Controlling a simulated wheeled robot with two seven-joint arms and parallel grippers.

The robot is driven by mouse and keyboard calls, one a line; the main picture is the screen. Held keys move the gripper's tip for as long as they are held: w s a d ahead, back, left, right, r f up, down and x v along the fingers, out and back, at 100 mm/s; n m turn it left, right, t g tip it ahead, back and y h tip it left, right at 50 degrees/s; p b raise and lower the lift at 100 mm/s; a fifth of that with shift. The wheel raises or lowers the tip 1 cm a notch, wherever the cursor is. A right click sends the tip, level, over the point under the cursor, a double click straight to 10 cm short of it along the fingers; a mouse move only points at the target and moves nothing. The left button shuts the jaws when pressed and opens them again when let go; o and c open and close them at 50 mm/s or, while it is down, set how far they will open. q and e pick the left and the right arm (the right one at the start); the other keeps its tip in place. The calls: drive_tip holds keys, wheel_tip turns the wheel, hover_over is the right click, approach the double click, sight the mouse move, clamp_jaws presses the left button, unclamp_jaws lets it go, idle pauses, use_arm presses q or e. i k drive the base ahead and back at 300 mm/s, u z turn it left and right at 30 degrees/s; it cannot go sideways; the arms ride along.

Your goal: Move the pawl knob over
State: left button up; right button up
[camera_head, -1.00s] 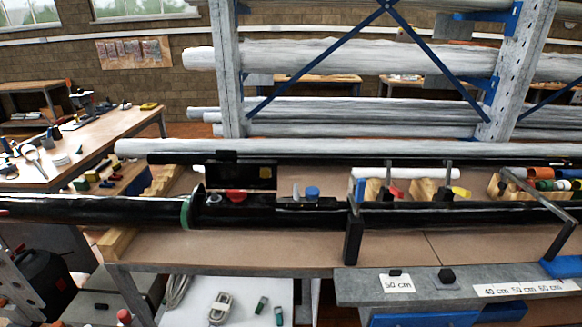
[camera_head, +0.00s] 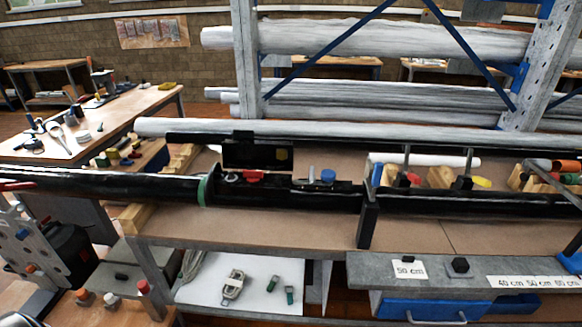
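A long black mast tube (camera_head: 110,183) lies across the bench, with a green ring (camera_head: 203,190) near its joint. Right of the ring, a black fixture carries a red knob (camera_head: 252,176) and a blue knob (camera_head: 328,176) on a small metal part. I cannot tell which of these, if either, is the pawl knob. A black upright plate (camera_head: 240,156) with a yellow mark stands behind the red knob. Neither of my grippers is in view, and nothing is seen touching the knobs.
A black post (camera_head: 367,217) stands at the bench's front edge. A grey shelf with a "50 cm" label (camera_head: 410,270) and a black block (camera_head: 459,265) juts out at front right. A rack of wrapped tubes (camera_head: 370,45) stands behind. The bench top (camera_head: 280,225) before the fixture is clear.

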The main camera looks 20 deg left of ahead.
sight(252, 176)
drive_tip(key=u, duration=1.2)
